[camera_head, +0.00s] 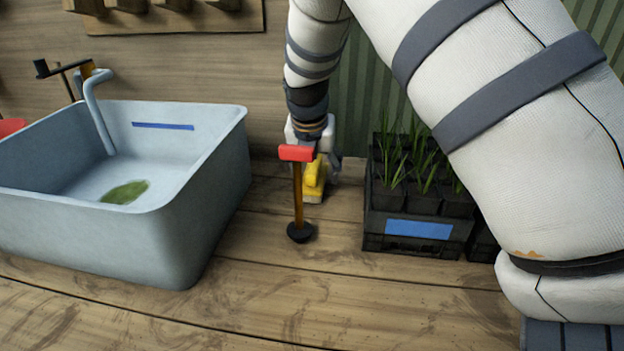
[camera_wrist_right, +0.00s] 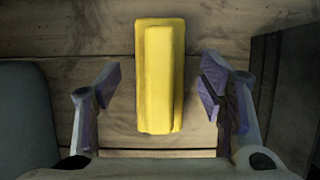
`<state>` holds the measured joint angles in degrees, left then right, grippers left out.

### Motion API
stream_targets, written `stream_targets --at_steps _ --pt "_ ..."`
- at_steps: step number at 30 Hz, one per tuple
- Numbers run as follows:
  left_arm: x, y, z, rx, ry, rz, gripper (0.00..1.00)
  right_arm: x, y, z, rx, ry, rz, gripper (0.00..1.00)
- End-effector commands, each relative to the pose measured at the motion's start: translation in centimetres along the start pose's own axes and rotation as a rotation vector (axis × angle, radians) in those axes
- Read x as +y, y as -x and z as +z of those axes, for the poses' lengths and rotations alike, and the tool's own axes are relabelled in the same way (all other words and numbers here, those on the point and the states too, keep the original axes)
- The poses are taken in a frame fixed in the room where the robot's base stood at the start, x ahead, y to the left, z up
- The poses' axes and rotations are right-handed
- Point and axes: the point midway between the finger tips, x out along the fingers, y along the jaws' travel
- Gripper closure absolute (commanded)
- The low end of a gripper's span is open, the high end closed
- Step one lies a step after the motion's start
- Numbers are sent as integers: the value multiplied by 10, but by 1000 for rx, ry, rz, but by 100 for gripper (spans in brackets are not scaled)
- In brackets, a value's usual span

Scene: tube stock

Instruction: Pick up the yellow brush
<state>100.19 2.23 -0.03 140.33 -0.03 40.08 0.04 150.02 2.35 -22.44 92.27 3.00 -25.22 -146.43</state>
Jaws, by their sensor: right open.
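The yellow brush (camera_head: 315,178) stands on the wooden bench between the sink and the black crate, partly hidden behind a red-topped tool in the head view. In the right wrist view the yellow brush (camera_wrist_right: 160,75) lies lengthwise between my fingers, with a gap on both sides. My right gripper (camera_head: 318,160) is over the brush and pointing down. Its fingers (camera_wrist_right: 162,98) are open and do not appear to touch the brush. My left gripper is not in view.
A grey-blue sink (camera_head: 190,225) with a tap stands at left. A red-topped tool with a wooden handle (camera_head: 298,195) and black base stands just in front of the brush. A black crate (camera_head: 375,240) of seedlings is at right. The front bench is clear.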

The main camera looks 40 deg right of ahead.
Motion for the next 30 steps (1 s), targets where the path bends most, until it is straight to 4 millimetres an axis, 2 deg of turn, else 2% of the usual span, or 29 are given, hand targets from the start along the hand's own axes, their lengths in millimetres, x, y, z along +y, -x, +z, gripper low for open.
stream_targets --at_steps 6,13,22,30 --pt "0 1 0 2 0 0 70 0 1 2 -4 -1 3 39" --pt "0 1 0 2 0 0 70 0 1 1 -3 -1 3 90" --pt "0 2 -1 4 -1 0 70 1 5 3 -3 -2 5 91" --pt "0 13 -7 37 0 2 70 1 68 29 -8 -4 11 91"
